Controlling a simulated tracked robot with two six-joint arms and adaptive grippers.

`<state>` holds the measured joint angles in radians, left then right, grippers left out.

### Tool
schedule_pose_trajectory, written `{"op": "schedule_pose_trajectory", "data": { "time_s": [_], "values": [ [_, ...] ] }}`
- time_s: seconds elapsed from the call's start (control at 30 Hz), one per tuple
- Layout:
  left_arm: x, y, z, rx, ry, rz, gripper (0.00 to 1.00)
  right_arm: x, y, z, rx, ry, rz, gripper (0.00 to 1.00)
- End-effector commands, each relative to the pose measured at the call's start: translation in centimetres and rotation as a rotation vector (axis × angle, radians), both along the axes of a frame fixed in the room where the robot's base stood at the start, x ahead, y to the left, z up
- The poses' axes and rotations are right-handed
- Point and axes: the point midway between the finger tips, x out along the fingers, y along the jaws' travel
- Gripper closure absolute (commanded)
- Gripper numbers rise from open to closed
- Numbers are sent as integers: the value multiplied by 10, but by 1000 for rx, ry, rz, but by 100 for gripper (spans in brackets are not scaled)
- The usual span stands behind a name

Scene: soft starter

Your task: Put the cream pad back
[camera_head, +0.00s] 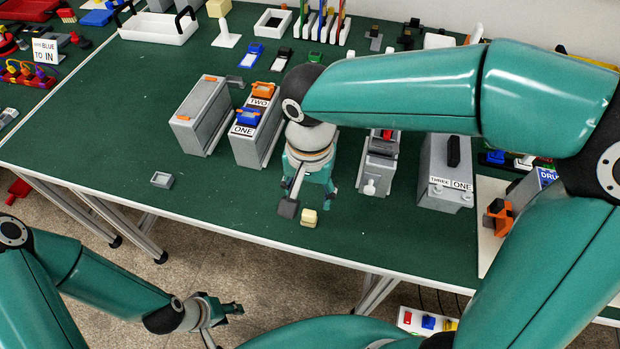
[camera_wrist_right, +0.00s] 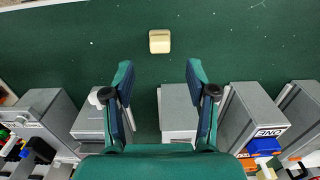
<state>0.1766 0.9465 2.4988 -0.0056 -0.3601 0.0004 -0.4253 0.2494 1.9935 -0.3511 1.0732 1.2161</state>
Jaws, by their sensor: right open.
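The cream pad (camera_head: 309,218) is a small block lying on the green table near its front edge. It also shows in the right wrist view (camera_wrist_right: 159,41), beyond the fingertips and centred between them. My right gripper (camera_head: 307,200) points down just behind the pad. In the wrist view it (camera_wrist_right: 159,73) is open and empty, apart from the pad. My left gripper (camera_head: 220,311) hangs low in front of the table, away from the pad; whether its fingers are apart is unclear.
Grey housings (camera_head: 202,115) stand in a row behind, one labelled ONE and TWO (camera_head: 257,125). Another (camera_head: 446,172) reads THREE ONE. A small grey square holder (camera_head: 162,180) lies on the left. The table between the holder and the pad is clear. My right arm hides the middle of the row.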

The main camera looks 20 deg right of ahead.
Motion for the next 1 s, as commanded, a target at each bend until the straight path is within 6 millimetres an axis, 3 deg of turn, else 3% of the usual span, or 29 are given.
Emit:
{"op": "schedule_pose_trajectory", "data": {
  "time_s": [0.1,0.23,0.83,1.0],
  "values": [
    [0,0,1,0,0,0,60,1,0,20,1,-3,-1,43],
    [0,0,2,0,0,0,60,0,0,31,1,-1,0,43],
    [0,0,3,0,0,0,60,0,0,36,-1,1,1,43],
    [0,0,22,0,0,0,60,0,0,55,0,0,1,43]
  ]
}}
